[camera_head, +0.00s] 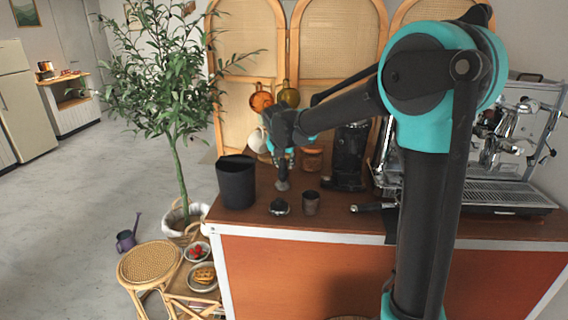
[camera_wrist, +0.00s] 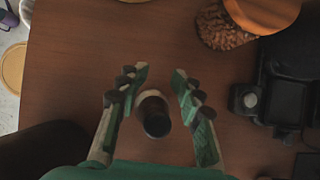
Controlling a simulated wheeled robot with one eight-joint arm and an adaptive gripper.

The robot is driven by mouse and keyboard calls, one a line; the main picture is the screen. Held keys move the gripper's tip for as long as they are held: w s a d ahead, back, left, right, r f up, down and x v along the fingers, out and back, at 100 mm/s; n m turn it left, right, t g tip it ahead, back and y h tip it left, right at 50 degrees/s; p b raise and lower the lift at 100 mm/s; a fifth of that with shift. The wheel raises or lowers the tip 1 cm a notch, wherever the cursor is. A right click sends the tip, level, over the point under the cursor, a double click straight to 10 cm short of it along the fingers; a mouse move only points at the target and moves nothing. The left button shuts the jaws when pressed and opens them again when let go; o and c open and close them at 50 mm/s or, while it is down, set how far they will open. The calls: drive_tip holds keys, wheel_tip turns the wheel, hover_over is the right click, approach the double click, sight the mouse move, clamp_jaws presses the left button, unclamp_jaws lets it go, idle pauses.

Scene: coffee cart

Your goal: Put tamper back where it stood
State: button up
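The tamper (camera_head: 282,185), small with a metallic base, is upright on the brown counter, directly below my gripper (camera_head: 283,160) in the head view. In the wrist view the tamper (camera_wrist: 155,120) shows from above as a dark round handle over a paler base. It sits between the two spread fingers of my gripper (camera_wrist: 160,90), with a gap visible on each side. My gripper is open and holds nothing.
A black bin (camera_head: 236,183) stands left of the tamper. A small dark round piece (camera_head: 279,207) and a dark cup (camera_head: 311,203) stand in front. A lidded jar (camera_head: 312,158) and black grinder (camera_head: 348,160) stand behind right. The espresso machine (camera_head: 500,190) is at right.

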drive_tip(key=v, duration=1.2)
drive_tip(key=shift+r, duration=0.1)
